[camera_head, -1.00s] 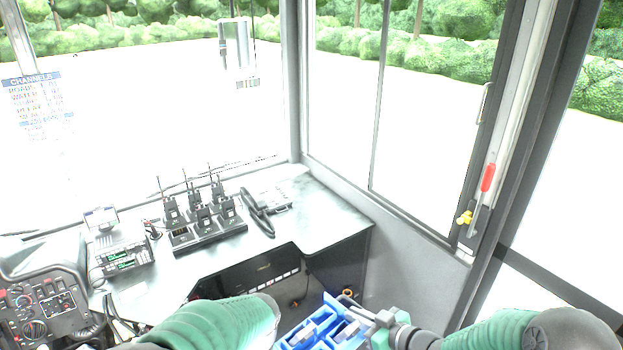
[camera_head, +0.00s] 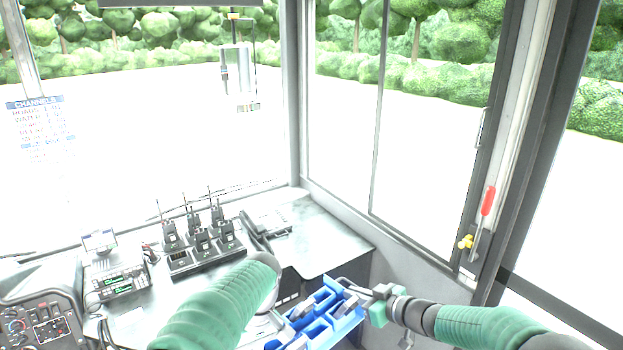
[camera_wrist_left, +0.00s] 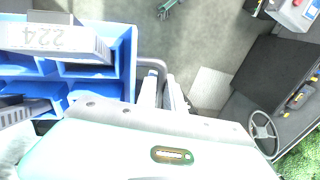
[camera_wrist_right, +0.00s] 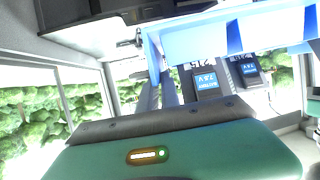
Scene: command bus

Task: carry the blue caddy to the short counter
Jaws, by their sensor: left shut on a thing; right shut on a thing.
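The blue caddy (camera_head: 346,323) is between my two arms at the bottom of the head view, in front of the counter (camera_head: 325,240). It has several compartments holding dark and grey items. My right gripper (camera_head: 368,293) is shut on its right end. My left forearm hides much of my left gripper in the head view. In the left wrist view, the left gripper (camera_wrist_left: 166,92) is shut on the dark handle at the caddy's end (camera_wrist_left: 126,75). In the right wrist view, the right gripper (camera_wrist_right: 158,97) is at the caddy's light blue wall (camera_wrist_right: 195,42), with battery-like packs (camera_wrist_right: 205,78) beside it.
A charger rack with several radios (camera_head: 203,255) stands on the counter, with a desk phone (camera_head: 262,228) to its right. A display box (camera_head: 120,283) and control panel (camera_head: 40,325) are at left. The counter's right part looks clear. A window wall borders the right.

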